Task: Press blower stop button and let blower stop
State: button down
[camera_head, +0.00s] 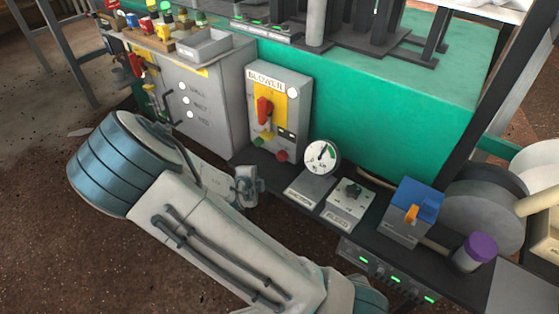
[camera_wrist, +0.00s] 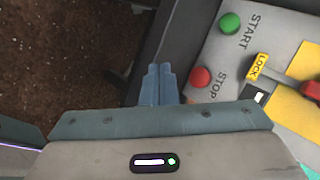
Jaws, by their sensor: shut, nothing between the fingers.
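The blower box (camera_head: 294,112) is a grey upright panel with a yellow plate and a red switch handle (camera_head: 264,110). Its red stop button (camera_head: 282,156) is low on the front, with the green start button (camera_head: 259,141) to its left. In the wrist view the red stop button (camera_wrist: 200,77) and the green start button (camera_wrist: 230,23) show beside their printed labels. My gripper (camera_wrist: 160,73) is shut and empty, its blue-grey fingertips a little left of the stop button and apart from it in the picture. In the head view my gripper (camera_head: 246,186) is below and left of the button.
A dark shelf (camera_head: 240,158) runs below the box. A pressure gauge (camera_head: 321,157), a knob box (camera_head: 350,203) and a blue-topped box (camera_head: 413,210) stand to the right. A grey cabinet (camera_head: 208,95) stands left. In the wrist view a yellow lock tag (camera_wrist: 260,66) is right of the stop button.

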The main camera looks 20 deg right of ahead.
aim_at(278, 161)
jog(key=w+d+b, duration=0.1)
jog(key=d, duration=0.1)
jog(key=w+d+b, duration=0.1)
jog(key=w+d, duration=0.1)
jog(key=w+d+b, duration=0.1)
jog(key=d+b, duration=0.1)
jog(key=shift+w+f, duration=0.15)
jog(key=shift+w, duration=0.05)
jog(key=shift+w+d, duration=0.4)
jog(key=shift+d, duration=0.2)
jog(key=shift+d, duration=0.1)
dwell(1.6)
jog(key=shift+w+d+b, duration=0.2)
jog(key=shift+w+b, duration=0.05)
jog(key=shift+b, duration=0.1)
jog(key=shift+w+d, duration=0.3)
jog(key=shift+d, duration=0.15)
dwell(0.6)
jog(key=shift+s+a, duration=0.1)
jog(key=shift+a, duration=0.05)
jog(key=shift+s+a, duration=0.5)
jog(key=shift+a, duration=0.1)
jog(key=shift+a, duration=0.1)
